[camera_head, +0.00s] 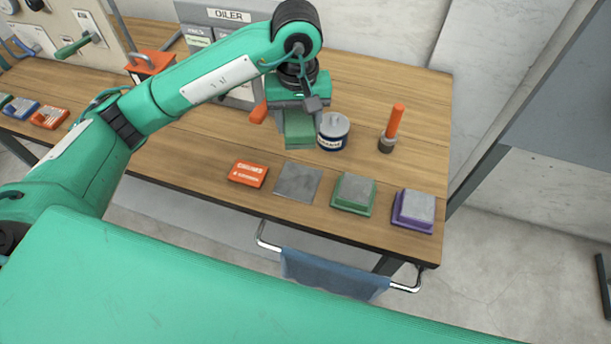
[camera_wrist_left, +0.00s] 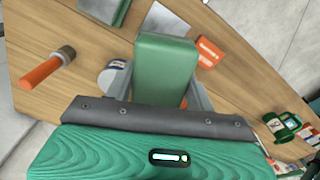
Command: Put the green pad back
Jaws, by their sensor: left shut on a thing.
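My left gripper (camera_head: 299,112) is shut on a green block-shaped pad (camera_head: 300,132), held above the table beside the round tin. The held pad also shows in the left wrist view (camera_wrist_left: 165,68), upright between the fingers (camera_wrist_left: 163,95). Another pad, green with a grey top (camera_head: 353,193), lies on the table near the front edge. A flat grey square plate (camera_head: 298,184) lies left of it, and a purple pad with a grey top (camera_head: 413,211) lies to its right. My right gripper is not in view.
A round tin (camera_head: 333,131) stands just right of the held pad. An orange-handled brush (camera_head: 392,128) stands further right. An orange card (camera_head: 248,174) lies left of the grey plate. A blue cloth (camera_head: 334,275) hangs on the front rail.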

